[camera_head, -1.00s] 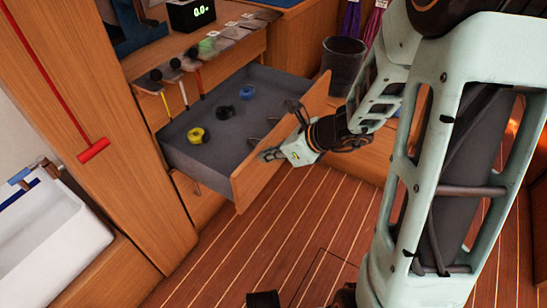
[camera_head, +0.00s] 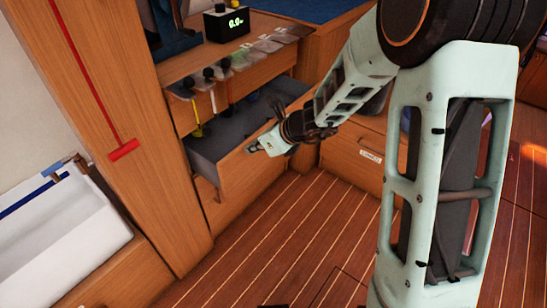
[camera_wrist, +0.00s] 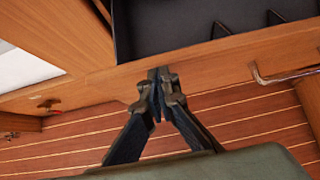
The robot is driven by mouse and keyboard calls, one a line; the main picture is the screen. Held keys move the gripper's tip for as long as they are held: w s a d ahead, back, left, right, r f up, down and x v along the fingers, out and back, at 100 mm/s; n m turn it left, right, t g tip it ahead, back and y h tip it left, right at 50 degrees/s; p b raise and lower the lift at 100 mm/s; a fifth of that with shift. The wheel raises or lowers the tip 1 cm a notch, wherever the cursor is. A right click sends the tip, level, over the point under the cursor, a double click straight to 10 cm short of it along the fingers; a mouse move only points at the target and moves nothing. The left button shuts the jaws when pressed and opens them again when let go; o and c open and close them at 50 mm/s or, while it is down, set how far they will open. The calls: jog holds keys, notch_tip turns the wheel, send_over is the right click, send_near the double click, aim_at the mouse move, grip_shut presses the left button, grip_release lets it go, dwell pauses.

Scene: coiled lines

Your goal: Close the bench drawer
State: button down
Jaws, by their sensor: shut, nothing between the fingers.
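The bench drawer (camera_head: 236,176) is partly open, its wooden front standing out from the bench and its grey inside (camera_head: 232,128) showing. In the wrist view, the drawer front (camera_wrist: 215,70) crosses the picture with the dark inside behind it and a metal handle (camera_wrist: 290,77) at the right. My gripper (camera_head: 255,147) is shut and empty at the outer face of the drawer front. In the wrist view, its fingertips (camera_wrist: 158,76) meet over the front panel, left of the handle, and seem to press against it. Most of the drawer's contents are hidden.
The plank floor (camera_head: 260,250) before the drawer is clear.

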jog(key=w+a+p, duration=0.3)
jog(key=w+a, duration=0.4)
jog(key=a, duration=0.3)
jog(key=shift+w+a+p, duration=0.25)
jog(key=shift+w+p, duration=0.05)
jog(key=shift+p, duration=0.1)
jog(key=shift+d, duration=0.15)
